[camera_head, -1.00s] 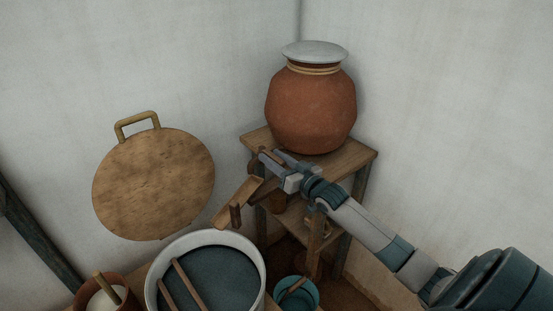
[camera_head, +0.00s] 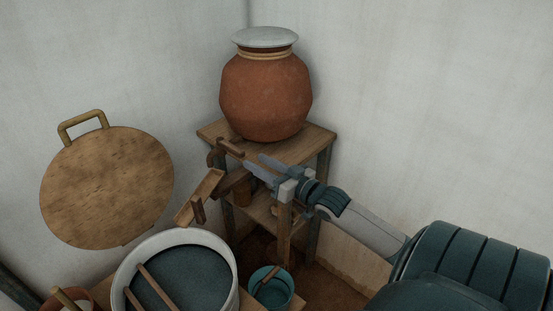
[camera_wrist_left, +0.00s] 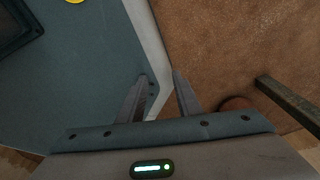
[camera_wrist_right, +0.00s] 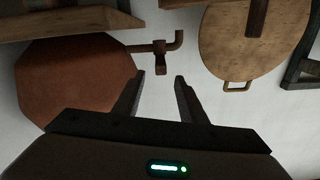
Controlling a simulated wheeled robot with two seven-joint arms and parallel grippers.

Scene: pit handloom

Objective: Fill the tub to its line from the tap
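The white-rimmed tub (camera_head: 229,255) stands at the lower left in the head view. It holds dark blue-green liquid, with two sticks across it. No fill line can be made out. The brown tap (camera_head: 217,157) sticks out from the clay pot (camera_head: 265,95). It also shows in the right wrist view (camera_wrist_right: 160,47), with its handle beyond my fingertips. No water stream is visible. My right gripper (camera_head: 254,163) is open and empty, just right of the tap and apart from it. My left gripper (camera_wrist_left: 160,76) is open and empty in the left wrist view, outside the head view.
A wooden chute (camera_head: 199,198) slopes between tap and tub. The pot stands on a wooden stand (camera_head: 316,138). A small teal bucket (camera_head: 287,290) is right of the tub. A round wooden lid (camera_head: 107,187) leans against the wall. Brown floor (camera_wrist_left: 240,45) lies below my left gripper.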

